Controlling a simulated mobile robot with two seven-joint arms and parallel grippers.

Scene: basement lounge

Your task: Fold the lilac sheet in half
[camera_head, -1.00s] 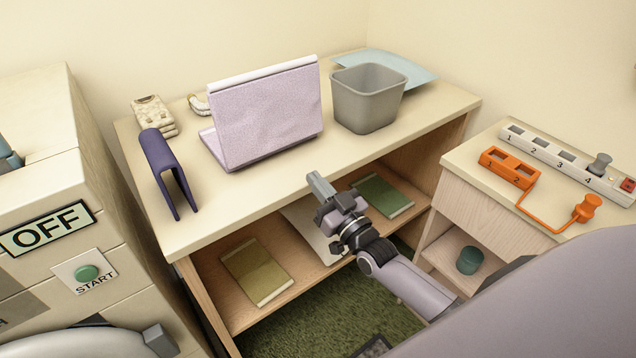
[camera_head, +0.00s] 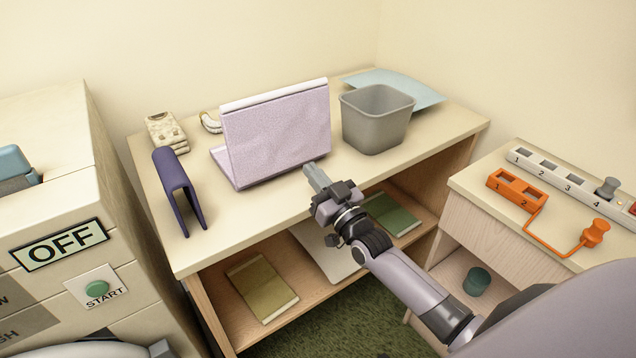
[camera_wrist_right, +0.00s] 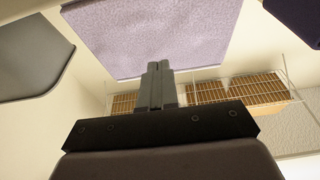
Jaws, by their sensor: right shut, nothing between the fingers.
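The lilac sheet (camera_head: 278,140) is on the pale table, bent into two panels. One panel stands up facing me, with a white band along its top edge; the other lies low behind it and shows at the left. My right gripper (camera_head: 312,172) is shut and empty, at the table's front edge by the standing panel's lower right corner. Whether it touches the sheet I cannot tell. In the right wrist view the shut fingers (camera_wrist_right: 157,72) point at the sheet (camera_wrist_right: 150,30). My left gripper is not in view.
A grey bin (camera_head: 373,130) stands right of the sheet, before a light blue sheet (camera_head: 420,97). Left are a dark indigo bent piece (camera_head: 180,190) and a cream folded item (camera_head: 165,131). Folders lie on the shelf below. An orange socket piece (camera_head: 515,187) sits on the right cabinet.

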